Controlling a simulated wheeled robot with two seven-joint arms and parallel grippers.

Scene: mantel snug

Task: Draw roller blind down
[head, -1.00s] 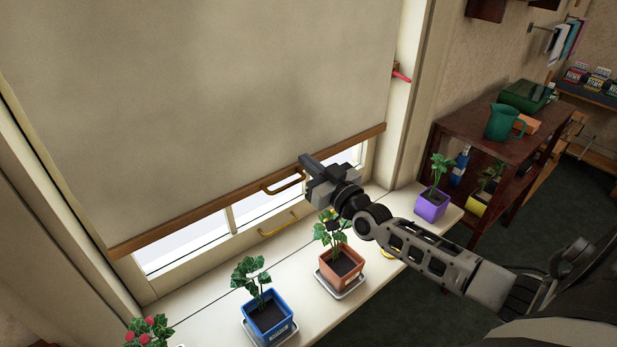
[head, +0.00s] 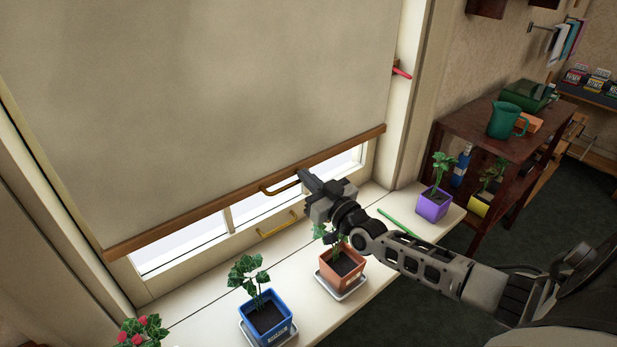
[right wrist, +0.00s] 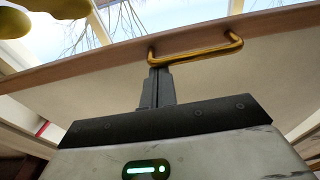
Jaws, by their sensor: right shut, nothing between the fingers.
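The beige roller blind (head: 210,90) covers most of the window, with its wooden bottom bar (head: 180,226) a little above the sill. A brass handle (head: 272,190) is fixed to the bar; it also shows in the right wrist view (right wrist: 200,50). My right gripper (head: 302,174) is shut and empty, its fingertips close to the handle's right end in the head view. In the right wrist view, the fingers (right wrist: 157,88) overlap one end of the handle; I cannot tell whether they touch it. My left gripper is not in view.
A second brass handle (head: 277,225) sits on the window frame below the blind. Potted plants stand along the sill: a blue pot (head: 268,322), a terracotta pot (head: 341,270) under my right arm and a purple pot (head: 432,207). A green stick (head: 398,224) lies on the sill.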

